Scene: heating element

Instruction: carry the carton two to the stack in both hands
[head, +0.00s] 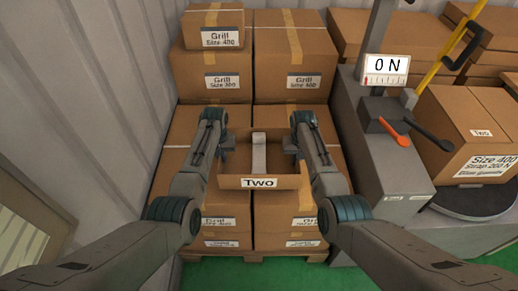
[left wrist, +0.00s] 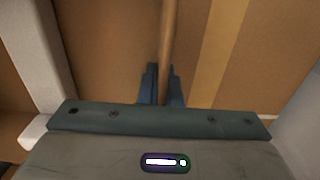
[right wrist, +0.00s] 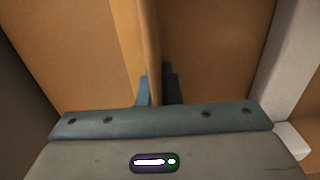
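The open-topped carton two (head: 288,183), labelled "Two" on its front, is between my two grippers over the front part of the stack (head: 232,206). A pale metal piece (head: 259,153) stands inside it. My left gripper (head: 229,143) is shut on its left wall, whose edge runs between the fingers in the left wrist view (left wrist: 165,60). My right gripper (head: 291,144) is shut on its right wall, seen edge-on in the right wrist view (right wrist: 150,50). The carton looks level. I cannot tell whether its bottom touches the stack.
Taller "Grill" cartons (head: 292,60) stand behind on the same pallet (head: 290,257). A corrugated wall (head: 90,100) is close on the left. On the right are a grey strapping machine (head: 385,160) reading "0 N" and a closed carton (head: 450,115) also labelled "Two".

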